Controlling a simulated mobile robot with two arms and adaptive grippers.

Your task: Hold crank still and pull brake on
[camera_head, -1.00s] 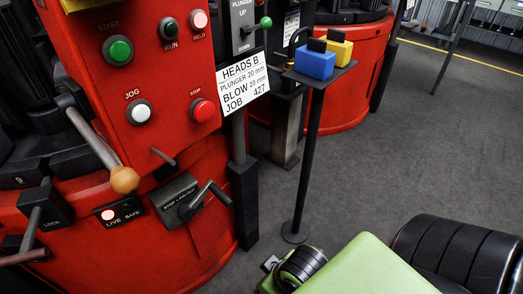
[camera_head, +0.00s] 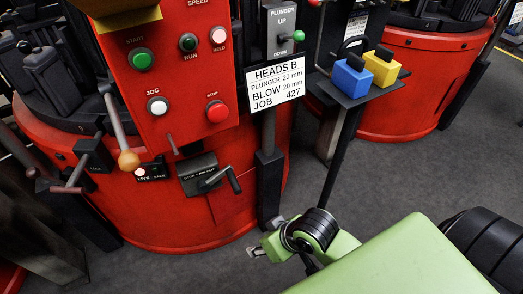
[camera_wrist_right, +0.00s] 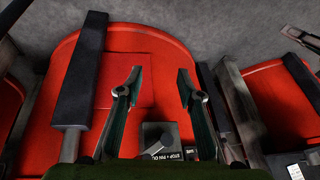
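The crank (camera_head: 222,178) is a dark bent handle on a grey box (camera_head: 196,168) marked "STOP + PIN OUT", low on the red machine. A lever with a wooden ball (camera_head: 128,160) hangs to its left; no label reading "brake" is legible. A dark lever (camera_head: 70,188) stands at the lock block farther left. My right gripper (camera_head: 258,250) is below and right of the crank, apart from it. In the right wrist view my right gripper (camera_wrist_right: 158,84) is open and empty, with the grey box (camera_wrist_right: 160,138) showing between its fingers. My left gripper is not in view.
Above the crank is a red control panel (camera_head: 172,85) with several buttons. A dark post (camera_head: 268,185) stands right of the crank. A small stand (camera_head: 362,97) holds a blue block (camera_head: 352,77) and a yellow block (camera_head: 382,66). Grey floor (camera_head: 420,175) is clear on the right.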

